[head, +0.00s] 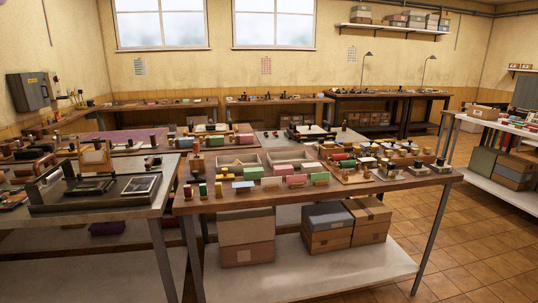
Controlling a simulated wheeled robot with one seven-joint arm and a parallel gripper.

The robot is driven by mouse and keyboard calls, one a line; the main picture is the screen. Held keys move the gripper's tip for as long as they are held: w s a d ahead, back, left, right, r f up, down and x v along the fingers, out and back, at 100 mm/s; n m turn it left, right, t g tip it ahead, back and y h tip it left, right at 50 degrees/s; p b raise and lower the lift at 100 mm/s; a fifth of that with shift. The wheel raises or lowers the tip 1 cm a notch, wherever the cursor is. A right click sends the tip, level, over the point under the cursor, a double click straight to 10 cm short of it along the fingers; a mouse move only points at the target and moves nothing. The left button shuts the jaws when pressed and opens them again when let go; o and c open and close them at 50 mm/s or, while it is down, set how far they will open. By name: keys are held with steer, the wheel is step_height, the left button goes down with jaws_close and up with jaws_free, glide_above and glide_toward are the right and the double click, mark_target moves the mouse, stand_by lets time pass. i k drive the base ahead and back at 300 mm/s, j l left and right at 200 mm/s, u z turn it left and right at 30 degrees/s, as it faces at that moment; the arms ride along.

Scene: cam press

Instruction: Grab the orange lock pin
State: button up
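I cannot make out an orange lock pin in the head view; the small parts on the tables are too small to tell apart. A dark press-like device (92,196) with a flat base and an upright tan part stands on the left table (172,190). Whether it is the cam press is unclear. My gripper is not in view.
The middle worktable (340,194) carries several small coloured blocks, stamps and trays. Cardboard boxes (247,235) stand on its lower shelf. A narrow gap separates it from the left table. The tiled floor (475,245) at the right is clear. Benches line the back wall.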

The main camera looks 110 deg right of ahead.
mark_target(195, 145)
steer(key=z, duration=3.4)
steer(key=i+j, duration=0.2)
steer(key=i, duration=0.15)
steer(key=i+j, duration=0.25)
steer(key=i, duration=0.15)
steer(key=i+j, duration=0.2)
steer(key=i, duration=0.15)
steer(key=j+u, duration=0.05)
